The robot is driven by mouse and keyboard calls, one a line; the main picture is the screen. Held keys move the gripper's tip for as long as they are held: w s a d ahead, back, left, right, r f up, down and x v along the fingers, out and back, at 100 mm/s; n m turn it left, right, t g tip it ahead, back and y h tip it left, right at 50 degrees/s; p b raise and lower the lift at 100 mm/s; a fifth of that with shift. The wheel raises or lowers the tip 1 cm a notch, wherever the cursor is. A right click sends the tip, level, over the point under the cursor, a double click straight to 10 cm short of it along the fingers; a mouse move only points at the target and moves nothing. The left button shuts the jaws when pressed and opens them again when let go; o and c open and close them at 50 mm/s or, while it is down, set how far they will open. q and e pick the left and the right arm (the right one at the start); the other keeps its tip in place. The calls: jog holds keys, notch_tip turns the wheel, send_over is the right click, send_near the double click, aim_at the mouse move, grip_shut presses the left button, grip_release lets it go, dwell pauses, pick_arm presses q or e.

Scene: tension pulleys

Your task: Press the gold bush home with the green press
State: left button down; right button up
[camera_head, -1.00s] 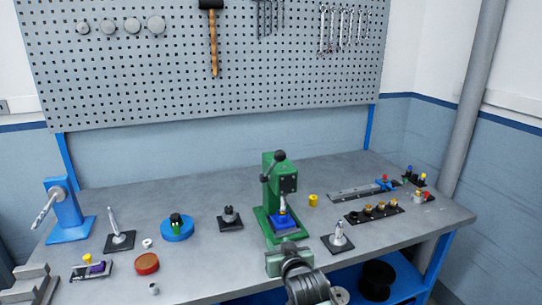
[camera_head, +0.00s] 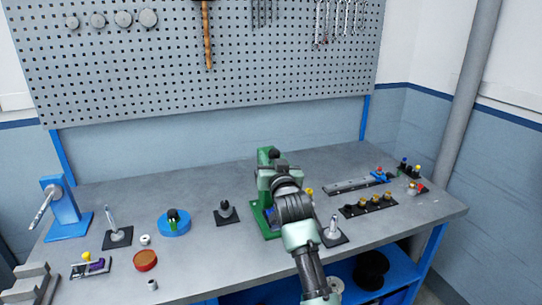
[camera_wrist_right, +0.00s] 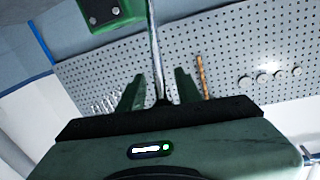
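The green press (camera_head: 264,221) stands on the bench, mostly covered by my right arm in the head view. Its blue fixture block (camera_head: 270,216) shows only in part. In the right wrist view a green part of the press (camera_wrist_right: 110,14) is at the top, and a bare metal rod, apparently its lever (camera_wrist_right: 155,45), runs between the fingers. My right gripper (camera_wrist_right: 159,82) is open around this rod, with a gap on each side. I cannot make out a gold bush in the press; that spot is hidden. My left gripper is not in view.
A yellow cylinder (camera_head: 310,191) stands right of the press, partly hidden. A black rack (camera_head: 368,206) with several gold-coloured parts is further right. A dark fixture (camera_head: 227,214) and a blue round holder (camera_head: 174,224) stand to the left. The back of the bench is clear.

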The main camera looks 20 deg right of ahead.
jog(key=shift+w, duration=0.2)
grip_shut()
dwell(1.4)
